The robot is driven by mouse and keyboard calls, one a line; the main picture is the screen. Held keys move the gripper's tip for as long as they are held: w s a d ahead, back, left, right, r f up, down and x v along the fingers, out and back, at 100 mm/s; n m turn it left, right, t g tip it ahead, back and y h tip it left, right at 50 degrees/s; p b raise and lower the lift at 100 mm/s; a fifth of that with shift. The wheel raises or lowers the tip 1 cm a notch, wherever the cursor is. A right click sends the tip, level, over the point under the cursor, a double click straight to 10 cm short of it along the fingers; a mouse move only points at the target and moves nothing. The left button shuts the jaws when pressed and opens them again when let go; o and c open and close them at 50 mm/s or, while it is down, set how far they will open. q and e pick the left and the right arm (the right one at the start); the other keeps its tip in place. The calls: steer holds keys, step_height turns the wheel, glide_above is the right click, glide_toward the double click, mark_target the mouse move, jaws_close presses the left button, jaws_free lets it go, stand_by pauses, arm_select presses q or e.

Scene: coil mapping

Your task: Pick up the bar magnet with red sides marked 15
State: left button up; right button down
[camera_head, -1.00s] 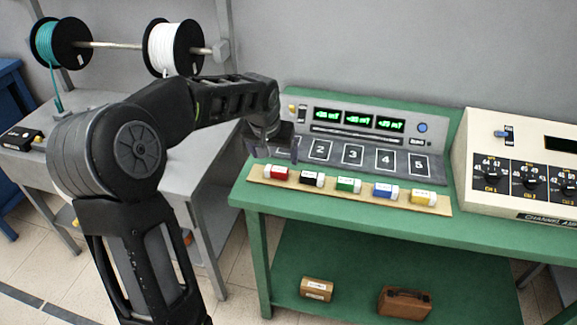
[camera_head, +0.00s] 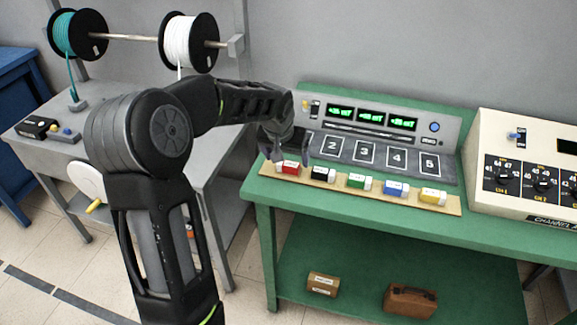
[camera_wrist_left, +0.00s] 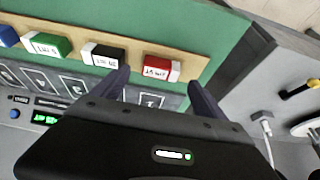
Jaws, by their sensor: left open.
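The bar magnet with red sides (camera_head: 288,167) is the leftmost of several colored magnets on a wooden strip along the green bench's front edge. In the left wrist view the same red magnet (camera_wrist_left: 157,66) has a white end and a label that seems to read 15. My left gripper (camera_head: 291,158) is open and empty, just above and behind the red magnet. No contact is visible. My right gripper is not in view.
A black magnet (camera_head: 323,174) lies close to the right of the red one, then green, blue and yellow ones. Behind them is a panel of numbered pads (camera_head: 364,153) with green displays. A cream dial box (camera_head: 530,170) stands at right.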

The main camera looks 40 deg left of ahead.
mark_target(288, 164)
arm_select(q)
steer(key=p+x, duration=0.1)
steer(key=x, duration=0.3)
steer(key=shift+s, duration=0.1)
stand_by(0.4)
steer(key=c, duration=1.6)
step_height(288, 164, up, 10)
steer(key=shift+r+b, duration=0.1)
steer(key=shift+b, duration=0.75)
